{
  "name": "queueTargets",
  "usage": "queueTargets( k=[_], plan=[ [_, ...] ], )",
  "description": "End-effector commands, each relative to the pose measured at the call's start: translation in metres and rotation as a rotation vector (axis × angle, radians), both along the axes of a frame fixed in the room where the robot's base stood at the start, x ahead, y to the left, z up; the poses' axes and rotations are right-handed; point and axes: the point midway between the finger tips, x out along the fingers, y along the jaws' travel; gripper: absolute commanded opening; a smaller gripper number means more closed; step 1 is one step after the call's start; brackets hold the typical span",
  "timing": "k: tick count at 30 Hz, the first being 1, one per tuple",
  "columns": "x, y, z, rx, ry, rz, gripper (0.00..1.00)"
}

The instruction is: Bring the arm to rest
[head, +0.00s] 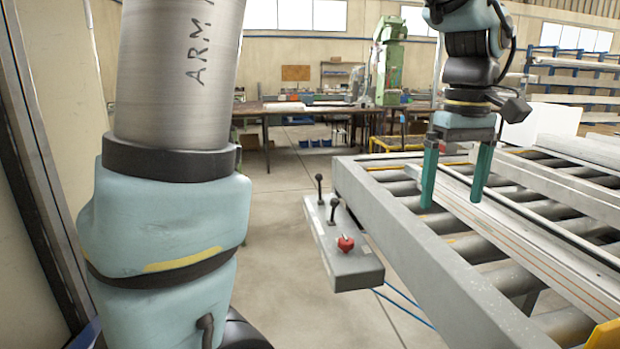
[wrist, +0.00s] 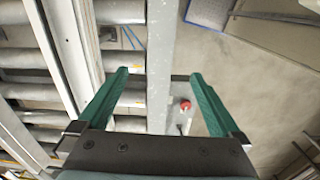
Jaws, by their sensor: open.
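My gripper (head: 453,188) hangs pointing down over the roller bench (head: 395,230) in the head view. Its two green fingers are spread apart, with nothing between them. In the wrist view my gripper (wrist: 158,80) is also open and empty. The bench's grey side rail (wrist: 161,60) and part of the control box lie beyond the fingers there. A long pale profile (head: 530,240) lies along the rollers, to the right of the fingers in the head view. My large upper arm fills the left of the head view.
A control box (head: 345,265) with a red knob (head: 345,243) and black levers (head: 333,210) sticks out from the bench's left side. A yellow part (head: 605,336) shows at the lower right corner. Open floor (head: 285,235) lies left of the bench. A workbench (head: 290,108) stands behind.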

Motion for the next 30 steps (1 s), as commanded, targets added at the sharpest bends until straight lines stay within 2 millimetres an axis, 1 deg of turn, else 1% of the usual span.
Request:
queueTargets(
  k=[5, 8, 11, 14, 16, 17, 18, 21, 24, 25, 27, 30],
  plan=[
    [0.023, 0.031, -0.021, -0.007, -0.008, -0.021, 1.0],
    [0.037, 0.056, -0.036, -0.011, -0.016, -0.04, 1.0],
    [0.051, 0.087, -0.054, -0.015, -0.029, -0.066, 1.0],
    [0.063, 0.13, -0.077, -0.018, -0.045, -0.094, 1.0],
    [0.068, 0.168, -0.096, -0.018, -0.061, -0.12, 1.0],
    [0.068, 0.186, -0.105, -0.016, -0.069, -0.133, 1.0],
    [0.067, 0.208, -0.115, -0.014, -0.079, -0.149, 1.0],
    [0.059, 0.251, -0.135, -0.005, -0.103, -0.192, 1.0],
    [0.05, 0.278, -0.148, 0.005, -0.119, -0.223, 1.0],
    [0.049, 0.283, -0.15, 0.008, -0.123, -0.229, 1.0],
    [0.046, 0.291, -0.154, 0.012, -0.129, -0.242, 1.0],
    [0.044, 0.294, -0.155, 0.014, -0.132, -0.25, 1.0]
  ],
)
